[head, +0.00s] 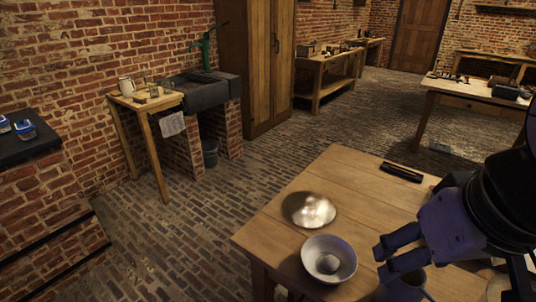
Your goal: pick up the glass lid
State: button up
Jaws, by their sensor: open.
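A round, shiny, shallow disc (312,209) lies on the near wooden table (283,240). It has a bright highlight in its middle. It may be the glass lid, but I cannot tell whether it is glass or metal. A pale bowl (316,274) with a rounded thing in it stands just in front of the disc. My gripper (380,262) is open over the right part of the table, to the right of the bowl and apart from the disc. Nothing shows between its fingers.
A dark bar-shaped thing (401,172) lies at the table's far edge. A greyish cup-like thing (408,287) is partly hidden below my gripper. The table left of the disc is clear. Small blue-topped containers (24,129) stand on a dark ledge at far left.

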aim_at(305, 209)
jog(key=z, duration=1.3)
jog(key=j, duration=0.95)
jog(key=i+j+u, duration=0.1)
jog(key=j, duration=0.85)
